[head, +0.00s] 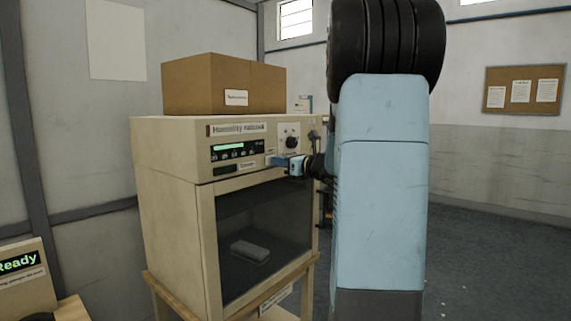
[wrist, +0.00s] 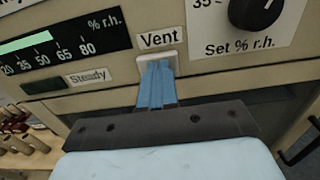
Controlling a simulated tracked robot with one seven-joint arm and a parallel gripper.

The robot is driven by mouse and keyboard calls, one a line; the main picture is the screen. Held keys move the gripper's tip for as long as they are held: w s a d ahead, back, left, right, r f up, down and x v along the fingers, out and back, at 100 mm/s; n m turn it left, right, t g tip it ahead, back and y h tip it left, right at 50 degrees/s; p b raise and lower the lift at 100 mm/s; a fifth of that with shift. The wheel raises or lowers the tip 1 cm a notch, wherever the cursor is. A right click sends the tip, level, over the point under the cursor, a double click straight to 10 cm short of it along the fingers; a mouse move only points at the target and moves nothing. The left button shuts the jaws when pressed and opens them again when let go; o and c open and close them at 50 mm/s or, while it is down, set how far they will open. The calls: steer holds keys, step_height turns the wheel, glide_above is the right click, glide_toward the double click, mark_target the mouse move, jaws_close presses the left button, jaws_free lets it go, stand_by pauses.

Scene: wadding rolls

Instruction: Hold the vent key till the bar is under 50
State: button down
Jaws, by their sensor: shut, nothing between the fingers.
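The humidity cabinet (head: 170,200) stands on a wooden stand, with its control panel along the top front. In the wrist view the pale vent key (wrist: 142,61) sits under the label "Vent". My gripper (wrist: 157,66) is shut and empty, its blue fingertips over the key's face and hiding most of it. They look to touch it; how far it is pressed cannot be told. The green bar (wrist: 28,46) on the dark display ends close to the 65 mark, above 50. In the head view my gripper (head: 282,161) is at the panel's right part.
A dial marked "Set % r.h." (wrist: 256,10) is right of the key. A dim "Steady" lamp (wrist: 42,113) is below the display. A cardboard box (head: 222,84) sits on the cabinet. A "Ready" sign (head: 18,263) is at lower left. Wooden-handled items (wrist: 22,135) are low in the wrist view.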

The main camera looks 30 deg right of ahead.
stand_by(0.3)
steer(key=shift+w+a+r, duration=0.2)
steer(key=shift+w+a, duration=0.25)
steer(key=shift+w, duration=0.35)
steer(key=shift+a+r, duration=0.1)
steer(key=shift+a, duration=0.05)
stand_by(2.8)
stand_by(0.9)
steer(key=v, duration=1.4)
steer(key=shift+d+f, duration=0.25)
steer(key=shift+d, duration=0.15)
steer(key=shift+s, duration=0.1)
